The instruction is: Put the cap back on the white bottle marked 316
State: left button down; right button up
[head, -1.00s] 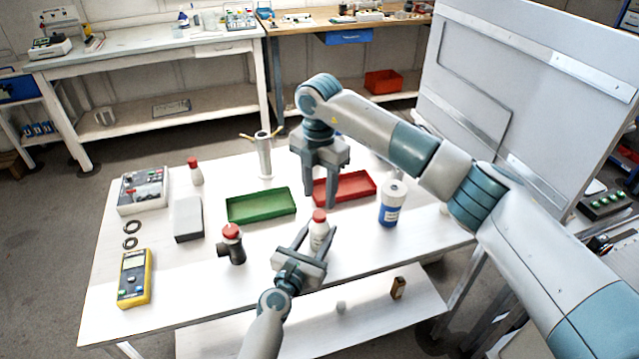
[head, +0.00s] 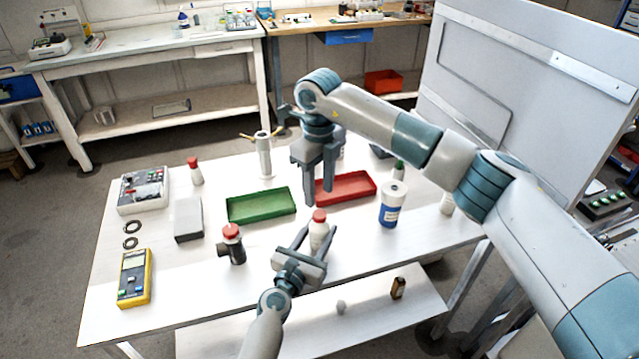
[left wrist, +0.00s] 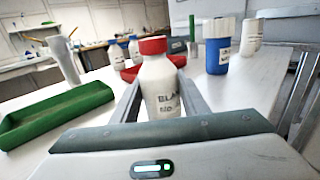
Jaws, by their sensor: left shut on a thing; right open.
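My left gripper (head: 317,238) is shut on a white bottle (head: 318,238) with a red cap (head: 319,215) on its top. The bottle stands upright near the middle of the table; in the left wrist view this bottle (left wrist: 162,95) shows dark lettering like "BLA", "NO", partly cut off. My right gripper (head: 318,196) is open and empty, pointing down just behind and above the red cap. I cannot read 316 on any bottle. Another small white bottle (head: 196,175) with a red top stands at the back left.
A green tray (head: 262,219) and a red tray (head: 362,197) lie behind the held bottle. A blue-and-white bottle (head: 391,212) stands to the right. A dark fitting with red top (head: 232,250), grey box (head: 188,222) and yellow meter (head: 134,280) are left.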

aim_at(319, 214)
jog(key=n, duration=0.6)
jog(key=shift+r, duration=0.2)
jog(key=n, duration=0.4)
jog(key=shift+r, duration=0.1)
jog(key=n, duration=0.6)
jog(key=shift+r, duration=0.2)
jog(key=n, duration=0.4)
jog(key=shift+r+n, duration=0.1)
jog(key=shift+n, duration=0.3)
jog(key=shift+f, duration=4)
jog(key=shift+c, duration=0.2)
